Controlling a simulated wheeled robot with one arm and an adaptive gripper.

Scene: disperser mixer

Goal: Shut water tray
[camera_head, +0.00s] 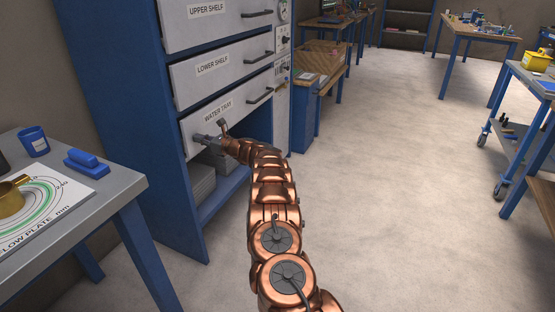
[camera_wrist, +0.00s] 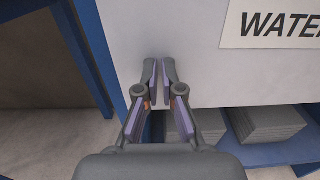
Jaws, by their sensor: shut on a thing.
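The water tray (camera_head: 240,102) is a white drawer front with a "WATER TRAY" label and a dark handle (camera_head: 261,96) toward its right side. It is the lowest front on the blue cabinet and looks roughly level with the fronts above; a small gap cannot be judged. My gripper (camera_head: 206,138) is at its lower left, away from the handle. In the wrist view, the gripper's fingers (camera_wrist: 160,78) are close together at the white front (camera_wrist: 195,65), near its lower edge. What lies between the pads is not clear.
The blue cabinet (camera_head: 118,95) has upper and lower shelf fronts with handles above. Grey stacks (camera_wrist: 265,122) lie on the shelf below the tray. A table (camera_head: 118,190) with a blue cup and gold pot stands at left. Floor at right (camera_head: 390,200) is clear.

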